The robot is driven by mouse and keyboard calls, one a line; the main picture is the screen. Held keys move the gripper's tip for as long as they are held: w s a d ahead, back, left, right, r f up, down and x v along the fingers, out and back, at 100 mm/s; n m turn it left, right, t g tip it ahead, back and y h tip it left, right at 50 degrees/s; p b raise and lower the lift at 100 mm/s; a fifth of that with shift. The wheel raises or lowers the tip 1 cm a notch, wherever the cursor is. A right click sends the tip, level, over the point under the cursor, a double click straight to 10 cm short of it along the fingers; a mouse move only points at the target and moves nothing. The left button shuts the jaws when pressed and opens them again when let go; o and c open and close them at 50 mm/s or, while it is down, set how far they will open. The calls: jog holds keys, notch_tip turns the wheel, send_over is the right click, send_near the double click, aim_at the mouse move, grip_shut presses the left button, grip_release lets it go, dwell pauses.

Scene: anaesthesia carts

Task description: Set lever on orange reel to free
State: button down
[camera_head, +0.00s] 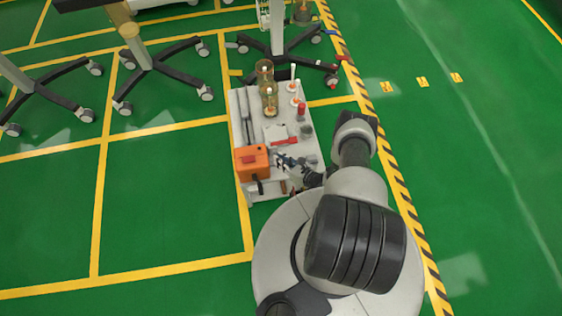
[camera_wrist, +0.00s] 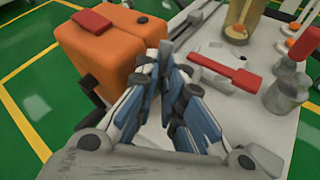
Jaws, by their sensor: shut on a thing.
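The orange reel (camera_head: 252,164) is a boxy orange body on the front left corner of the white cart. In the wrist view the reel (camera_wrist: 110,52) fills the upper left, with a flat red piece (camera_wrist: 93,21) on its top. My gripper (camera_head: 281,160) is at the reel's right side. In the wrist view my gripper's fingertips (camera_wrist: 168,72) are close together against the reel's right end. They are shut on a small part there, which fits the lever. The fingers hide it, so its position cannot be told.
A red-handled tool (camera_wrist: 222,70) lies on the cart top (camera_head: 240,112) just right of my fingers. A grey metal jar (camera_wrist: 285,88) stands further right. Wheeled stand bases (camera_head: 160,66) are on the floor beyond.

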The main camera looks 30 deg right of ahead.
jog(key=shift+s+a+f+n+t+b, duration=0.15)
jog(key=shift+n+t+b, duration=0.25)
jog(key=shift+t+b, duration=0.2)
jog(key=shift+r, duration=0.2)
jog(key=c, duration=1.6)
grip_release()
jog(key=shift+f, duration=0.1)
jog(key=shift+s, duration=0.1)
jog(key=v, duration=1.2)
jog(key=shift+f, duration=0.15)
